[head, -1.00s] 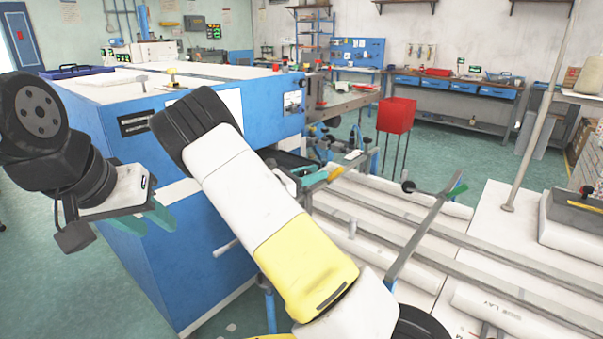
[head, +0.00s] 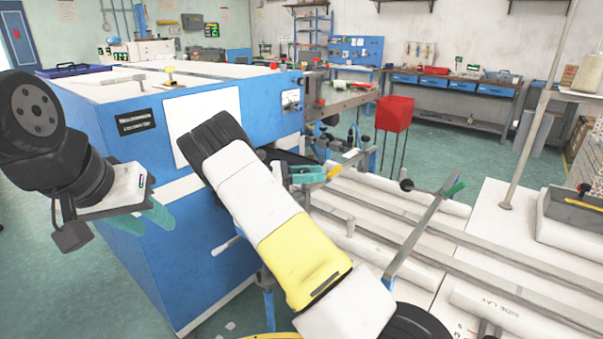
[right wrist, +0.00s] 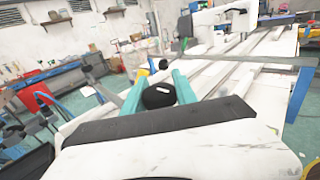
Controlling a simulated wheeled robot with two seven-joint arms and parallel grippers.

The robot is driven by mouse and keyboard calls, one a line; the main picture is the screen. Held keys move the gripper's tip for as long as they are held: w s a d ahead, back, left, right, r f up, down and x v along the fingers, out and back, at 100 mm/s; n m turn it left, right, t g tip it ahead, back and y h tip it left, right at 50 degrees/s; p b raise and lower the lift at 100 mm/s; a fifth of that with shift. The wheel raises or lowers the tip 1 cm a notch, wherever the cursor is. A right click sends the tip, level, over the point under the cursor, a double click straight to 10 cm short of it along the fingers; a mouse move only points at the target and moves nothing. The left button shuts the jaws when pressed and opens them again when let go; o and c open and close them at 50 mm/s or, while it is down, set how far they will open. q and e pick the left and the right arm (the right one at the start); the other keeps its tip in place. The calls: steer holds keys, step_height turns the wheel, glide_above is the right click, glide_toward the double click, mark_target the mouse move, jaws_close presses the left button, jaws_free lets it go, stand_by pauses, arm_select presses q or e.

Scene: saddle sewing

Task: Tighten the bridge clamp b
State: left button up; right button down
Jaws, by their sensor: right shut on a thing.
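My right gripper (head: 307,176) is at the near end of the white table, beside the blue machine, partly behind my own arm. In the right wrist view its teal fingers (right wrist: 158,92) are shut on a black round knob (right wrist: 158,95) with a small white mark. I take this as the knob of bridge clamp b, but no label shows. The rest of the clamp is mostly hidden. A yellow piece (head: 334,172) lies just right of the fingers. My left gripper (head: 158,214) hangs in front of the blue machine, away from the clamp; its finger gap is unclear.
The blue machine (head: 215,250) stands at left. Long rails (head: 440,250) run along the white table (head: 490,205). A red box (head: 395,114) stands behind.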

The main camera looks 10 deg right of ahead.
steer(key=c, duration=1)
jaws_free()
steer(key=shift+o, duration=0.2)
steer(key=a, duration=0.8)
steer(key=shift+w, duration=0.4)
